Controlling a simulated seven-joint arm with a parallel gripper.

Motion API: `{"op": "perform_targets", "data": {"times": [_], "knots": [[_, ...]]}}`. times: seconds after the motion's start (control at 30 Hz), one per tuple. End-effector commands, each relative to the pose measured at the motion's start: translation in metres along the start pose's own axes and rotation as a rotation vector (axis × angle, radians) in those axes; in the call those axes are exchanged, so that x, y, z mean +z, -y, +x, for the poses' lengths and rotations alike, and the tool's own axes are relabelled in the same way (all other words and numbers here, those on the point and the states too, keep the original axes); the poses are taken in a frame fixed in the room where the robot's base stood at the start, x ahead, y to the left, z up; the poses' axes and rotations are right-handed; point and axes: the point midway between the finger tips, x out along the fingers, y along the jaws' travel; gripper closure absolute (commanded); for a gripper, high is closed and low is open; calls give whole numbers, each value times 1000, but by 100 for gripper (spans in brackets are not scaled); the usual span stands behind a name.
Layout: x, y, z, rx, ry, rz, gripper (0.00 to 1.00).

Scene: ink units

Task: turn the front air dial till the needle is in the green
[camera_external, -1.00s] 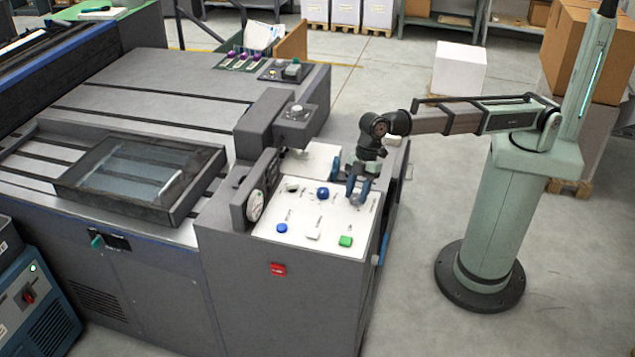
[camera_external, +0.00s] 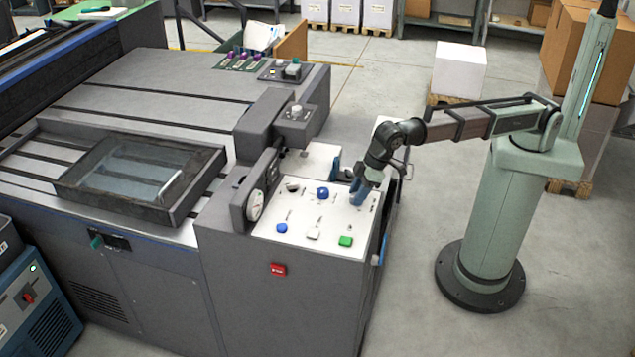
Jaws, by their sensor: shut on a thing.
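A white control panel (camera_external: 268,238) on the grey machine carries a dark knob (camera_external: 292,187), a blue knob (camera_external: 322,192) and several small switches. My gripper (camera_external: 348,181) has blue fingers at the panel's back right corner, to the right of the blue knob. It is shut on a dial there, which the fingers hide; I cannot read its label. A round gauge (camera_external: 256,205) with a white face stands upright at the panel's left edge. Its needle and coloured zone are too small to read.
Blue (camera_external: 281,228), white (camera_external: 313,234) and green (camera_external: 345,241) buttons line the panel's front. A red switch (camera_external: 278,269) is on the machine's front face. A grey housing (camera_external: 265,122) with a knob on top rises behind the panel.

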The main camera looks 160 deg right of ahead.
Motion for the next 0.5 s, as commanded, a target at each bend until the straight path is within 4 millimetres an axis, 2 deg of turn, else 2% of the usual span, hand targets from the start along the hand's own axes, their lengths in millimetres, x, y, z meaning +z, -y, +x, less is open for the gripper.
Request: {"op": "perform_targets", "data": {"times": [0.5], "knots": [[-2,4,1,189,2,452,92]]}}
